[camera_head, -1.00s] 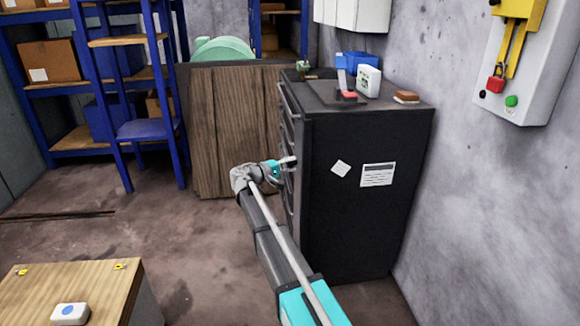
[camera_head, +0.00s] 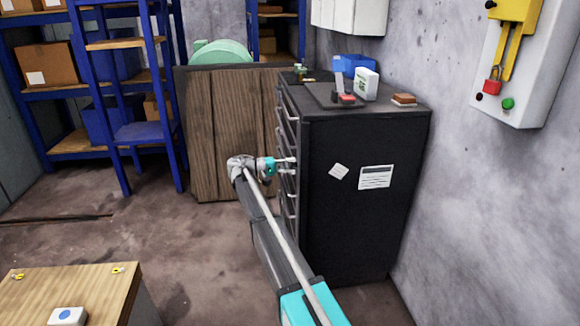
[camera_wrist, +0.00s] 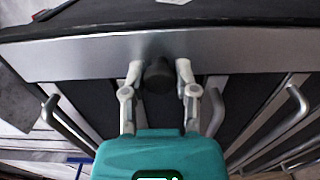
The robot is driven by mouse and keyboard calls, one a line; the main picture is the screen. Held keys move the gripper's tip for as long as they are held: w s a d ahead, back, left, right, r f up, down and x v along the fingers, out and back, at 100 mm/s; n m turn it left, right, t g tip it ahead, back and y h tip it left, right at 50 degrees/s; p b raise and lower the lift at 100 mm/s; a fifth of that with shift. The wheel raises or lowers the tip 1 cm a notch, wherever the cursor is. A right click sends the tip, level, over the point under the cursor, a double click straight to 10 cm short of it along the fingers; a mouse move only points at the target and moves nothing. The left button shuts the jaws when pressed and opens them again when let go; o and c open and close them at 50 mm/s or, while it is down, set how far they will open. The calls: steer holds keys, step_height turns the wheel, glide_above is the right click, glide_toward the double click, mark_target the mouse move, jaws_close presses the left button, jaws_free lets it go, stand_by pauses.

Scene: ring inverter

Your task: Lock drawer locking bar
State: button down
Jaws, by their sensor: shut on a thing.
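The black drawer cabinet (camera_head: 345,225) stands against the wall, with its drawer front facing left in the head view. A grey metal bar (camera_wrist: 80,58) runs across the drawer front in the wrist view; it looks like the locking bar. A dark round knob (camera_wrist: 158,76) sticks out from the bar. My gripper (camera_head: 292,165) is at the drawer front, about mid-height. In the wrist view my gripper (camera_wrist: 158,72) has one finger on each side of the knob and is shut on it. The head view does not show the knob clearly.
Drawer handles (camera_wrist: 290,115) stick out on both sides of my gripper. A brown wooden panel (camera_head: 225,135) stands close to the drawer front. A blue box (camera_head: 352,66) and small items lie on the cabinet top. A wooden table (camera_head: 70,290) is at the lower left.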

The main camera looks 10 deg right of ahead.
steer(key=shift+c, duration=1.8)
jaws_free()
steer(key=w+a, duration=0.1)
steer(key=a, duration=1.1)
steer(key=shift+s+d, duration=0.1)
